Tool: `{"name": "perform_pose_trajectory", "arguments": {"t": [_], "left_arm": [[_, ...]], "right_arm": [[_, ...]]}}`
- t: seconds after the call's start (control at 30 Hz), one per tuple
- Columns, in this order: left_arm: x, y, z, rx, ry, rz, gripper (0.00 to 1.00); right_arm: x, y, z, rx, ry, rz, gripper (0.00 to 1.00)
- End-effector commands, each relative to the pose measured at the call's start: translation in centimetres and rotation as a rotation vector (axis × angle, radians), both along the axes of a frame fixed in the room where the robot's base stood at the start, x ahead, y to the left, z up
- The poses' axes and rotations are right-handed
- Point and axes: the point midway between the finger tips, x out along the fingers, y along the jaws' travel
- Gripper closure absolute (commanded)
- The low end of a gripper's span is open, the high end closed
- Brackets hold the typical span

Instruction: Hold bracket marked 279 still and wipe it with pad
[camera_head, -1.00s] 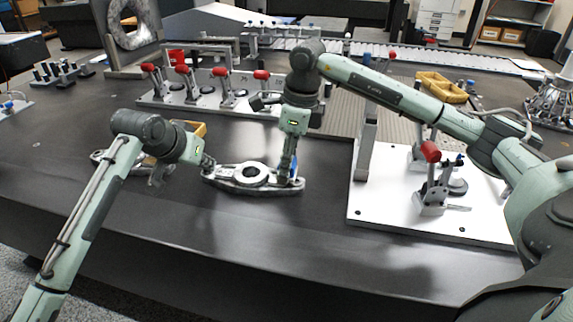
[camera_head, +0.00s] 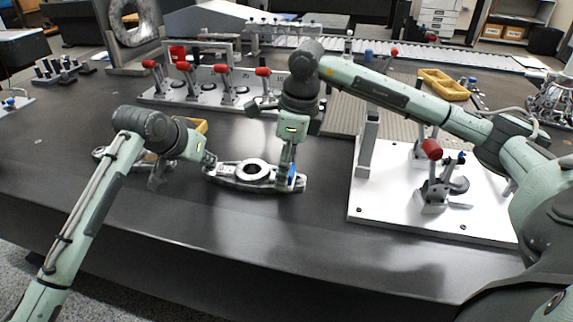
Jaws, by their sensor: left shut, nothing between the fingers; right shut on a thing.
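A grey metal bracket (camera_head: 231,172) with a raised round ring in its middle lies flat on the dark table; I cannot read a number on it. My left gripper (camera_head: 209,161) is shut with nothing between its fingers, close to the bracket's left end; whether it touches the bracket is unclear. My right gripper (camera_head: 288,176) points straight down over the bracket's right end. It is shut on a small blue pad (camera_head: 293,173), mostly hidden by the fingers, which appears to rest on or just above the bracket.
Another metal part (camera_head: 103,154) lies behind my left gripper, with a yellow tray (camera_head: 202,126) partly hidden there. A white fixture plate (camera_head: 385,208) with a red-handled clamp (camera_head: 432,150) stands at right. A row of red-handled clamps (camera_head: 222,71) is behind. The table front is clear.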

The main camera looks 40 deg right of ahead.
Motion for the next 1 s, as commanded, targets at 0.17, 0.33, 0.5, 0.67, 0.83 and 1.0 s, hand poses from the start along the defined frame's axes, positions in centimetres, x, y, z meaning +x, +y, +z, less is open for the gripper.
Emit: {"name": "perform_pose_trajectory", "arguments": {"t": [0.17,0.33,0.5,0.67,0.83,1.0], "left_arm": [[-0.1,0.1,-0.6,0.007,0.007,0.002,1.00],[-0.1,0.1,-0.6,0.007,0.007,0.002,1.00],[-0.1,0.1,-0.5,0.007,0.007,0.002,1.00],[-0.1,0.1,-0.5,0.007,0.007,0.002,1.00],[-0.1,0.1,-0.5,0.006,0.007,0.002,1.00],[-0.1,0.1,-0.5,0.006,0.007,0.002,1.00]], "right_arm": [[-0.4,0.2,-0.4,0.000,0.010,0.002,0.79],[-0.3,0.1,-0.5,0.000,0.011,0.001,0.79],[0.5,-0.8,-0.4,-0.002,0.011,0.000,0.79],[0.9,-1.2,-0.4,-0.003,0.010,0.001,0.79],[0.9,-1.2,-0.4,-0.003,0.009,0.000,0.79],[1.4,-1.7,-0.4,-0.003,0.010,-0.002,0.79]]}}
